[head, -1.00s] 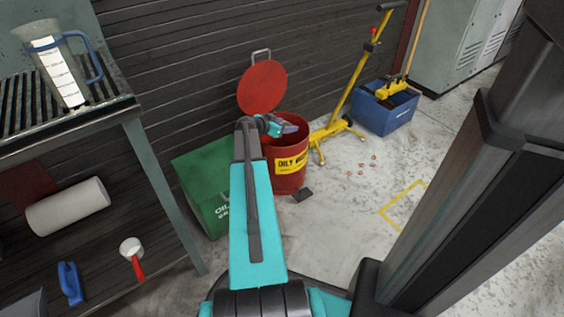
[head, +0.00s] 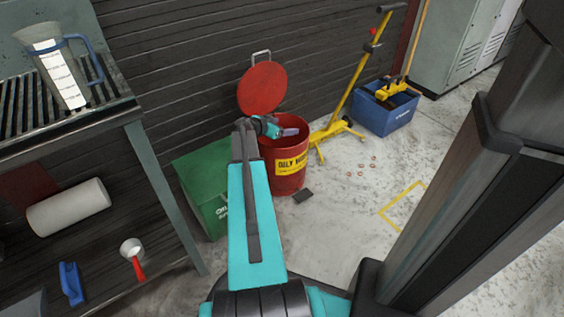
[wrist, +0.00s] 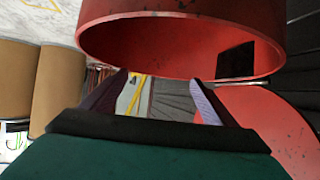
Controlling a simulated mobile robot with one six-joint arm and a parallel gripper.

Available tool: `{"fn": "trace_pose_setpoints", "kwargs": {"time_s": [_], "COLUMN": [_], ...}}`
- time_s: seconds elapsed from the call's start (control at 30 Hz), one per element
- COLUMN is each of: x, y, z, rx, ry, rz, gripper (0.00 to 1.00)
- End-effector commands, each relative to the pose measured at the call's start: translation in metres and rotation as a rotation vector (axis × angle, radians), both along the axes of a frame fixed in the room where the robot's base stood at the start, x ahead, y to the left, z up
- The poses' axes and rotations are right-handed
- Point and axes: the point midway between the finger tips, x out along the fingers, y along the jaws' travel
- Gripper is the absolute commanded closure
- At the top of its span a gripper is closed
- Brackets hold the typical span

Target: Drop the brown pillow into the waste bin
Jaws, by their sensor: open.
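The red waste bin (head: 288,178) stands on the floor by the wall, with a yellow label and its round red lid (head: 263,90) raised. My gripper (head: 290,132) is over the bin's mouth. In the wrist view its two fingers (wrist: 155,98) are apart, with nothing visible between them. The bin's red rim and wall (wrist: 180,35) fill the top of that view, and the lid (wrist: 285,125) shows at lower right. I cannot make out a brown pillow in the head view. Tan shapes (wrist: 62,85) at the wrist view's left edge cannot be identified. The bin's inside is mostly hidden.
A green oil box (head: 205,190) stands left of the bin. A yellow stand (head: 340,125) and a blue crate (head: 385,113) are to its right. Small rings lie on otherwise open floor. A shelf with a jug (head: 62,70) and a white roll (head: 68,207) is at left.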

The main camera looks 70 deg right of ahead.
Motion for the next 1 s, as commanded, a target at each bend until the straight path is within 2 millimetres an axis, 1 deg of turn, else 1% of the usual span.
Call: {"fn": "trace_pose_setpoints", "kwargs": {"time_s": [0.03,0.6,0.8,1.0], "x": [0.002,0.028,0.034,0.037], "y": [0.006,0.079,0.096,0.101], "z": [0.005,0.048,0.057,0.059], "rx": [0.000,-0.001,0.000,0.000], "ry": [-0.001,-0.001,0.000,0.000], "rz": [0.002,0.002,0.001,0.001], "gripper": [0.20,0.20,0.20,0.20]}}
